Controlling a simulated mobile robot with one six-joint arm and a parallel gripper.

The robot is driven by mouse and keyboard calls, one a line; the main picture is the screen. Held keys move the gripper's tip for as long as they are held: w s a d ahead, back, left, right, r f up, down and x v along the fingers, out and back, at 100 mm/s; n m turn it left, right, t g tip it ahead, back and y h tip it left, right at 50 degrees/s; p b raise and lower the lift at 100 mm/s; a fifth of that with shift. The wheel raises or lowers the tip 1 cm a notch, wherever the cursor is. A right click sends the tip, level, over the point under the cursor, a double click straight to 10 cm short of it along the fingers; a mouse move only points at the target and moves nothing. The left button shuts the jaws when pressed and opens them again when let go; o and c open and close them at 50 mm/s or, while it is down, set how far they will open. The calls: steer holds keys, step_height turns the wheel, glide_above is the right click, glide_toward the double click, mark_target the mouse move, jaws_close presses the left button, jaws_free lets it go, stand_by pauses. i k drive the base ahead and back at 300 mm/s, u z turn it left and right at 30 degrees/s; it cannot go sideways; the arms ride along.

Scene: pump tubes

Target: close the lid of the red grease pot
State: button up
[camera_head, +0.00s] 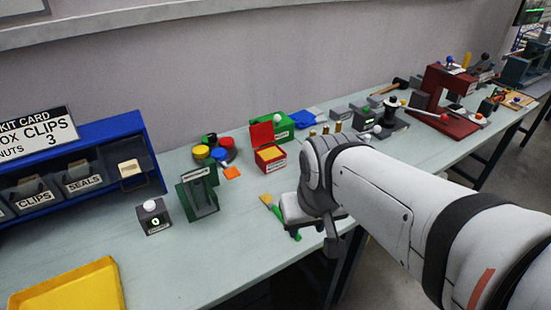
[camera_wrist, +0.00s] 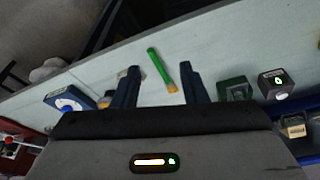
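The red grease pot (camera_head: 270,158) stands on the bench just left of my arm in the head view. Its red lid (camera_head: 261,135) is up, tilted back on the rear side, and yellow grease shows in the open top. I cannot make out the pot in the wrist view. My gripper (camera_head: 333,235) is in front and to the right of the pot, apart from it, partly hidden by its own wrist. In the wrist view my gripper (camera_wrist: 157,72) has its two dark fingers spread with nothing held between them.
A green-handled brush (camera_head: 280,215) lies near the bench's front edge, below my gripper. A green stand (camera_head: 198,194) and a grey button box (camera_head: 152,216) are left of the pot. A green box (camera_head: 286,128) stands behind it. Colored round caps (camera_head: 202,152) lie left of it.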

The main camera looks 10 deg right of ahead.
mark_target(262, 133)
steer(key=u, duration=2.35)
steer(key=k, duration=1.05)
steer(key=z, duration=1.75)
steer(key=i, duration=1)
